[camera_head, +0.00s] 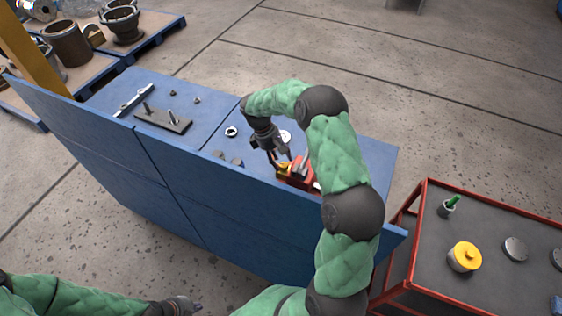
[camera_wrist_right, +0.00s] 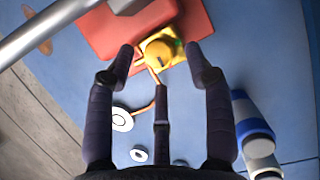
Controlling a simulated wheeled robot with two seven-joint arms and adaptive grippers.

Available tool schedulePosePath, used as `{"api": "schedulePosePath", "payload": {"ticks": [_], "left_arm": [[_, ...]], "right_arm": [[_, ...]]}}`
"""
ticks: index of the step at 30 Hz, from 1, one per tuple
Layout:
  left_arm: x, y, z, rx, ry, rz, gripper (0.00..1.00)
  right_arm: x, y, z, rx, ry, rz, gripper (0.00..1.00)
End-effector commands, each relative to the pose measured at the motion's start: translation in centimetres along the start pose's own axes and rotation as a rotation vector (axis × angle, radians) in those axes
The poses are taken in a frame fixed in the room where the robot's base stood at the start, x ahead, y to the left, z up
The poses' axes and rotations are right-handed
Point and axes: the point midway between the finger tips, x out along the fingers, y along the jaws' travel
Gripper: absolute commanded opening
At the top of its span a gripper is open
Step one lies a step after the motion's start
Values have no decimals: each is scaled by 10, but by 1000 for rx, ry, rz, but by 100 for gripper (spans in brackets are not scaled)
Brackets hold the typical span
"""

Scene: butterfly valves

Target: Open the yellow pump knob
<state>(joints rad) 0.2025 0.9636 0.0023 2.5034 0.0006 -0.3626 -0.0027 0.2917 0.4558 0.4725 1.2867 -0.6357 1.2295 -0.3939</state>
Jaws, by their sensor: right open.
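The yellow pump knob (camera_wrist_right: 160,50) is round and sits on a yellow block of the red pump (camera_wrist_right: 108,34) in the wrist view. In the head view, the red pump (camera_head: 302,177) stands on the blue bench, partly hidden behind my right arm. My right gripper (camera_head: 279,163) is open above the bench, beside the yellow part of the pump. In the wrist view its two outer fingers spread to the left and right of the knob; I cannot tell whether they touch it. My left gripper (camera_head: 189,306) is low at the bottom edge, away from the bench; its jaws are unclear.
The blue bench (camera_head: 200,105) also holds a dark plate with pegs (camera_head: 163,119), a silver bar (camera_head: 133,100) and small rings. A red-framed cart (camera_head: 490,222) at right carries a yellow round part (camera_head: 465,257). Pallets with metal parts stand back left. Open floor lies behind.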

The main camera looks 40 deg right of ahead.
Motion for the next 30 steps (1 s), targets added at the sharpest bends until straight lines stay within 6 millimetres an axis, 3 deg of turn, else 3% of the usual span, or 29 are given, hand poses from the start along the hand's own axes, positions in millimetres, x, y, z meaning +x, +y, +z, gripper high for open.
{"api": "schedulePosePath", "payload": {"ticks": [6,15,21,30], "left_arm": [[0,0,0,0,0,0,0],[0,0,0,0,0,0,0],[0,0,0,0,0,0,0],[0,0,0,0,0,0,0]], "right_arm": [[16,0,0,0,1,0,53],[17,0,0,0,1,0,53],[17,0,0,0,1,0,0],[17,-2,-1,-20,2,7,0]]}}
